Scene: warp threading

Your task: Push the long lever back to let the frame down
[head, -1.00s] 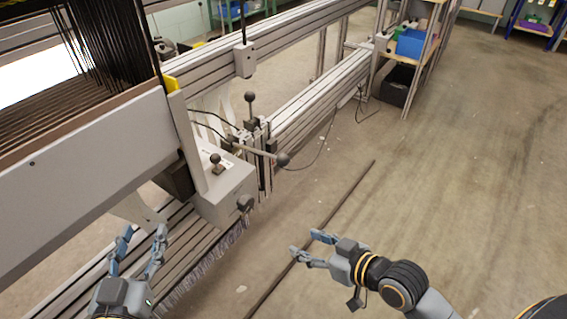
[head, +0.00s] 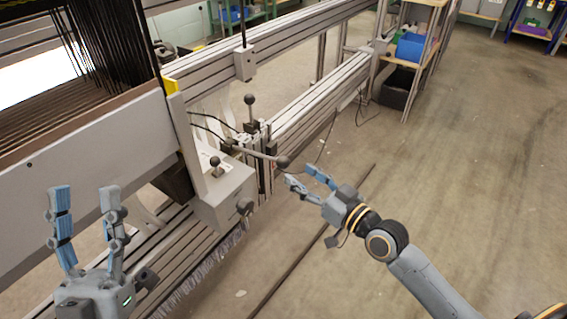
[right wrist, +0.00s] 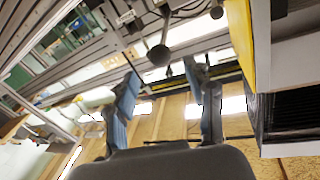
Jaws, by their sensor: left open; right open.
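A long lever (head: 259,154) juts out from the machine's side toward the right and ends in a dark ball knob. A dark ball also shows in the right wrist view (right wrist: 159,55), just beyond the fingertips. My right gripper (head: 299,175) is open and empty, its fingertips close to the lever's knob on the right, with a small gap. It also shows open in the right wrist view (right wrist: 160,68). My left gripper (head: 85,190) is open and empty, pointing up in front of the machine's pale side panel. The frame (head: 85,40) with dark threads stands at the upper left.
A shorter upright lever (head: 250,113) with a ball knob stands behind the long one. A grey control box (head: 225,197) with knobs sits below it. Metal rails (head: 310,100) run toward the back. A dark rod (head: 310,245) lies on the floor; the right floor is clear.

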